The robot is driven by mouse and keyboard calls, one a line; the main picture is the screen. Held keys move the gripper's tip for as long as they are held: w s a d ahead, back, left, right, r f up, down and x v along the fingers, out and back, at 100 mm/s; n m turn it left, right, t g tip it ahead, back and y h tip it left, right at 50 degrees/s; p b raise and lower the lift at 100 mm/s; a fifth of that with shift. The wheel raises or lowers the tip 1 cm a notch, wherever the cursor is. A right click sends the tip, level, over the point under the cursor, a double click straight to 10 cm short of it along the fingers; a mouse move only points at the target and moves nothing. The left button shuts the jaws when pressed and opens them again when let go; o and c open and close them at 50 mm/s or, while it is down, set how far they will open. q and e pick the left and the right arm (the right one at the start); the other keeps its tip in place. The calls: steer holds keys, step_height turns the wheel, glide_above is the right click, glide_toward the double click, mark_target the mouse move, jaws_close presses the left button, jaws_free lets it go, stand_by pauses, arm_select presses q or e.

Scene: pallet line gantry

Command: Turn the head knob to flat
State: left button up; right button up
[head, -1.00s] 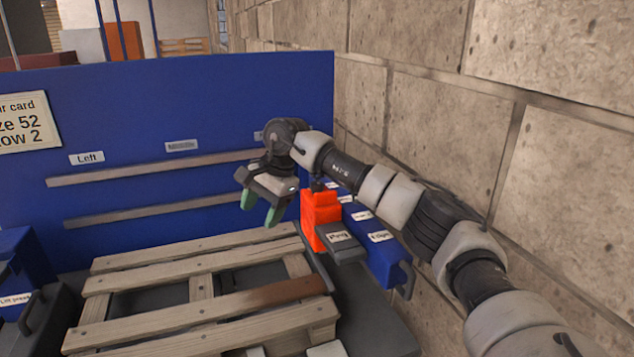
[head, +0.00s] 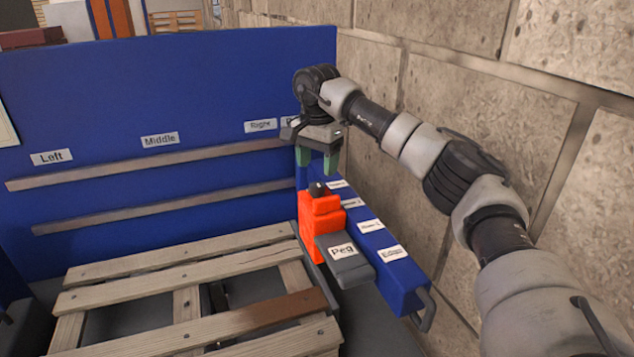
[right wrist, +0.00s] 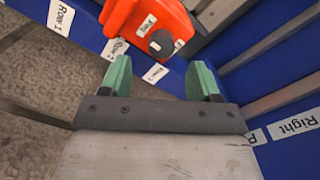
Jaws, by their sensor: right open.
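The orange-red head (head: 319,222) stands at the right end of the pallet, beside the blue labelled rail. Its black knob (head: 318,189) sits on top. In the right wrist view the knob (right wrist: 161,43) shows on the orange head (right wrist: 150,22), just beyond the fingers, with a small label beside it. My right gripper (head: 317,165) is above and slightly behind the knob, pointing down, its green fingers apart and empty. It also shows in the right wrist view (right wrist: 162,85). The gripper is not touching the knob. The knob's setting cannot be read. My left gripper is not in view.
The wooden pallet (head: 185,262) lies in front of the blue back panel (head: 90,110), which carries two rails. A grey block labelled Peg (head: 345,262) juts from the head. The blue labelled rail (head: 405,285) and stone wall (head: 560,90) bound the right side.

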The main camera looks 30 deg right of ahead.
mark_target(317, 183)
step_height(317, 183, down, 6)
steer(key=shift+w+d+r+p, duration=0.15)
steer(key=shift+p, duration=0.3)
steer(key=shift+f, duration=0.35)
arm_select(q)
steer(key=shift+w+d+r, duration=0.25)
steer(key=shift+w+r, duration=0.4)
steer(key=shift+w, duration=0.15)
arm_select(e)
steer(key=shift+c, duration=0.3)
steer(key=c, duration=0.9)
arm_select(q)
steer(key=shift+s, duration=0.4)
arm_select(e)
steer(key=shift+o, duration=0.2)
